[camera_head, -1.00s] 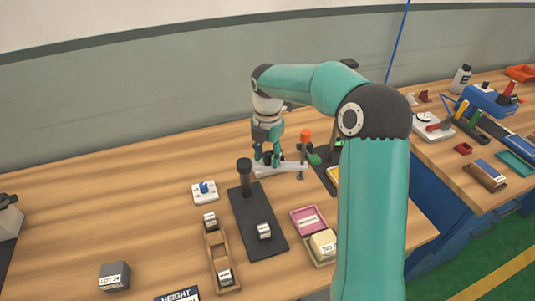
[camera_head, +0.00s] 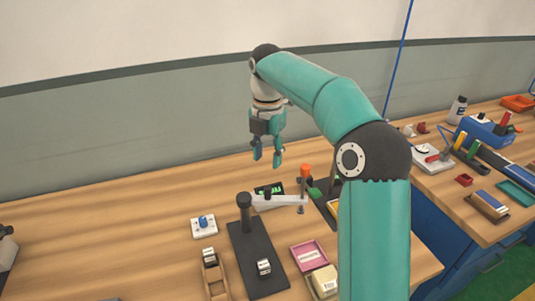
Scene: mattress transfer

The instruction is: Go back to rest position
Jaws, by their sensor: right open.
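My right gripper (camera_head: 267,160) hangs at the end of my teal right arm, above the back of the wooden table. Its fingers point down, are apart and hold nothing. Below it, a light grey arm piece (camera_head: 277,202) with an orange knob (camera_head: 305,170) lies level near the top of a black post (camera_head: 244,212) on a dark base plate (camera_head: 258,257); the gripper is clear of it. My left gripper is not in view, though a grey part shows at the far left edge.
A white block with a blue knob (camera_head: 203,226), a wooden holder (camera_head: 216,283), a pink tray (camera_head: 309,255) and a yellowish block (camera_head: 324,281) stand on the table (camera_head: 120,230). A second bench at right holds a blue toolbox (camera_head: 482,133) and several tools. The table's left part is mostly clear.

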